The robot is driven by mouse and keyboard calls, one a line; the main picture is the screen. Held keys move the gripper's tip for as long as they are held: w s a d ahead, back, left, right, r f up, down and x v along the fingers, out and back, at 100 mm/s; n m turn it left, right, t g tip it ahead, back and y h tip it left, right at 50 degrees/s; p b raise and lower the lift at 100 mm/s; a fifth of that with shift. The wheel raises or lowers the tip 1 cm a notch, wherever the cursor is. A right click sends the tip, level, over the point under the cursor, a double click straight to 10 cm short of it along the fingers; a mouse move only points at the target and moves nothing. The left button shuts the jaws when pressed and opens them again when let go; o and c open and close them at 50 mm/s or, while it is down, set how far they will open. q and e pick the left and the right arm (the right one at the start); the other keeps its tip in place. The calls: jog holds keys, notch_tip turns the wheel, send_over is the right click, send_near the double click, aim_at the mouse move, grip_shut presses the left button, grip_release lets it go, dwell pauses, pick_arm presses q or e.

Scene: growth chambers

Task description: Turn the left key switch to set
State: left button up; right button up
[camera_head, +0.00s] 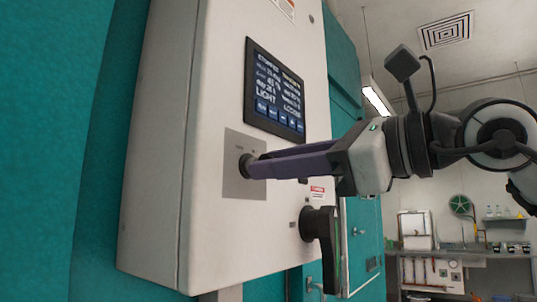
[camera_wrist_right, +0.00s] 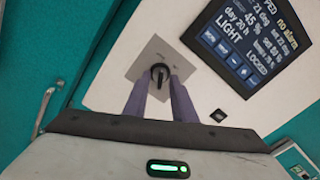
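The left key switch (camera_wrist_right: 159,72) is a black round knob on a grey metal plate (camera_wrist_right: 150,55) below the display. In the head view the switch (camera_head: 245,166) sits on the plate (camera_head: 240,186) with its small labels too blurred to read. My right gripper (camera_head: 252,167) reaches in from the right with its purple fingertips at the switch. In the right wrist view the fingers (camera_wrist_right: 159,80) stand on either side of the knob, a small gap apart. Whether both press on it cannot be told. My left gripper is not in view.
The display (camera_head: 275,90) above shows LIGHT and LOCKED. A small black fitting (camera_wrist_right: 218,115) sits right of the switch. A large black handle (camera_head: 322,240) juts out below right. The chamber walls are teal. A sink counter (camera_head: 462,249) stands far back.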

jog(key=shift+x, duration=0.95)
grip_shut()
